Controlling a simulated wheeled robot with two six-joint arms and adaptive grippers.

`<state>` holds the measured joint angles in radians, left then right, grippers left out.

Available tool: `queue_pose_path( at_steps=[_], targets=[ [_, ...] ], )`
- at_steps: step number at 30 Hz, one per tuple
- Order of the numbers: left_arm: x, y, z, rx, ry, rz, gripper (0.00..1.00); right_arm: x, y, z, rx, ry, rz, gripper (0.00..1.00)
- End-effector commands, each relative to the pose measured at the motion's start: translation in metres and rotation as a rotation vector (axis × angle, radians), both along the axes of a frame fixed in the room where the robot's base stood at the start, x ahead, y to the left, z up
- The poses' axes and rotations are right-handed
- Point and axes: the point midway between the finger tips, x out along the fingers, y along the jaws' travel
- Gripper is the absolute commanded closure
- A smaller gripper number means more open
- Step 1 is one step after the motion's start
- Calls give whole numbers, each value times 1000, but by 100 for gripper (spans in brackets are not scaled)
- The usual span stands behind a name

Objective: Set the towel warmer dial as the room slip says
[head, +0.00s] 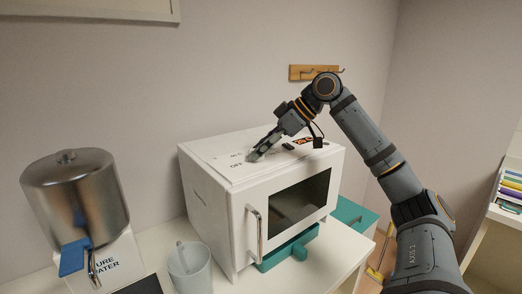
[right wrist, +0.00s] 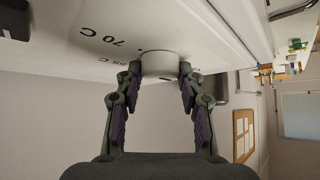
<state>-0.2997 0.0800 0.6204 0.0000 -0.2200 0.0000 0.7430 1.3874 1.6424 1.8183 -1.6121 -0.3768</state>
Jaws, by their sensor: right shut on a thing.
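The towel warmer (head: 205,205) is a white box with a dark window and a metal door handle. My right gripper (head: 254,156) reaches down to its top face, near printed marks, one reading OFF. In the right wrist view the dial (right wrist: 160,62) is a short white round knob on a white panel. The two fingers of my right gripper (right wrist: 158,76) are shut on it from both sides. A "70 C" mark is printed beside the dial. The dial's pointer cannot be made out. No readable room slip shows. My left gripper is not in view.
A metal water dispenser (head: 75,195) and a pale mug (head: 190,268) stand left of the warmer. A wooden hook rail (head: 314,73) is on the wall behind. A board with papers (right wrist: 243,135) shows in the wrist view.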

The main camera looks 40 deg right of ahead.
Motion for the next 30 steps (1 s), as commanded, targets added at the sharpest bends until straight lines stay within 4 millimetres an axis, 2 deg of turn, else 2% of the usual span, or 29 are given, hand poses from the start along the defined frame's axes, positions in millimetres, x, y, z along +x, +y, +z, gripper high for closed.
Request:
queue_pose_path(
  at_steps=[7, 14, 20, 30],
  targets=[
    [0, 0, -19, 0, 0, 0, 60, -1, 2, -3, -5, -3, -158, 93],
    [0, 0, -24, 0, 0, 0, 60, -2, 4, -1, -6, -3, -372, 93],
    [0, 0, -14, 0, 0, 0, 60, -2, 7, 2, -5, -1, -559, 93],
    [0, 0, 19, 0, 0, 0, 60, -2, 10, 5, -6, 2, -826, 93]
  ],
)
